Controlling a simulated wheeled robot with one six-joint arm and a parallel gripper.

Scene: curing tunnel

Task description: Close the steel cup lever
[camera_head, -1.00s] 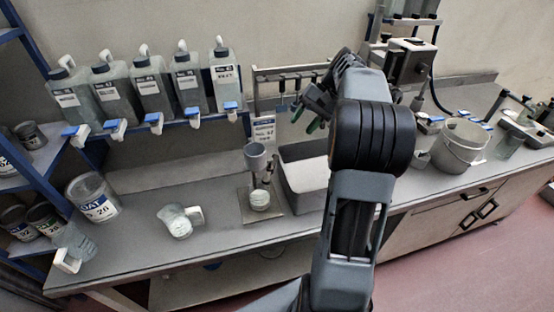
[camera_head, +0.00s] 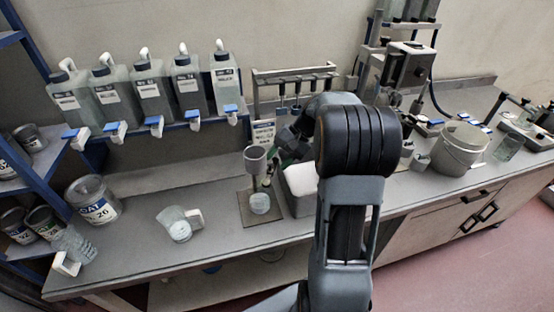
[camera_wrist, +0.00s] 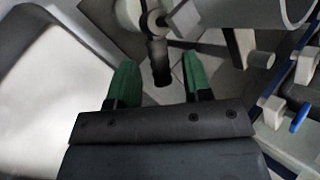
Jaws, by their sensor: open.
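The steel cup (camera_head: 255,160) stands upright on a small stand with a flat base plate (camera_head: 273,222), and a small white-filled vessel (camera_head: 259,203) sits under it. The cup also shows at the upper right of the wrist view (camera_wrist: 270,12). Its lever (camera_wrist: 160,62), with a dark grip, points down the wrist picture between my green fingertips. My gripper (camera_wrist: 159,82) is open, with one finger on each side of the lever and a gap visible on both sides. In the head view my gripper is just right of the cup, its fingers partly hidden.
A pale box-like bin (camera_head: 300,185) stands close to the right of the stand. A jug (camera_head: 178,224) lies on the bench to the left. Several labelled bottles with blue-handled taps line the shelf behind. A grey bucket (camera_head: 461,150) stands farther right.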

